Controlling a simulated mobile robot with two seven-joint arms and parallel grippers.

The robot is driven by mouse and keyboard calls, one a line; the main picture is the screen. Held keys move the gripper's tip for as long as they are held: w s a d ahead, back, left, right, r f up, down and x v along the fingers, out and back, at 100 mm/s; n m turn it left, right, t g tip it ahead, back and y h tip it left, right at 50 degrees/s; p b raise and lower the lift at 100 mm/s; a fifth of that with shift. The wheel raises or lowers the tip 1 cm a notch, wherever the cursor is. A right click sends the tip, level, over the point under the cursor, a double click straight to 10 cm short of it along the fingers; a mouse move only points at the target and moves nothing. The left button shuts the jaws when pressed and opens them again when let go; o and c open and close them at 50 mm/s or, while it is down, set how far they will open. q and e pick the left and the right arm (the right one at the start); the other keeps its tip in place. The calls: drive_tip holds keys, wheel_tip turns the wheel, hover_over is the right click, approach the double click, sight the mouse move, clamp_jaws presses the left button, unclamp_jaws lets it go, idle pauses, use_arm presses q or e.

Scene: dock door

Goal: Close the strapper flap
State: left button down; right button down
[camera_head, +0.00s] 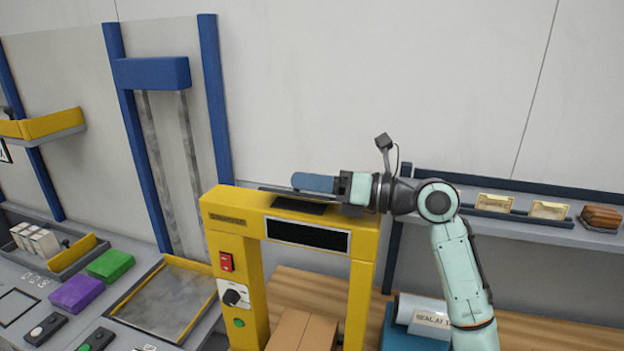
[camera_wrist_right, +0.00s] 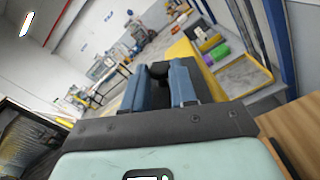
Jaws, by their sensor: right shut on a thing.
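The strapper (camera_head: 235,215) is a yellow arch-shaped machine in the middle of the head view, with a dark recess (camera_head: 298,206) in its top. The strapper flap (camera_head: 272,190) shows as a thin grey edge above that recess, partly hidden by my right gripper. My right gripper (camera_head: 298,182) lies across the top of the strapper, its blue fingers pointing left. In the right wrist view its fingers (camera_wrist_right: 168,78) are close together around a small dark piece, which seems to belong to the flap. The exact tilt of the flap is hard to tell. My left gripper is not in view.
A shelf (camera_head: 520,228) with small trays and a brown item is at the right. A label roll (camera_head: 425,315) sits below it. A bench with green (camera_head: 110,264) and purple (camera_head: 76,294) blocks is at the left.

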idle(0.4)
drive_tip(key=c, duration=0.9)
unclamp_jaws()
drive_tip(key=shift+d, duration=0.1)
drive_tip(key=v, duration=1.3)
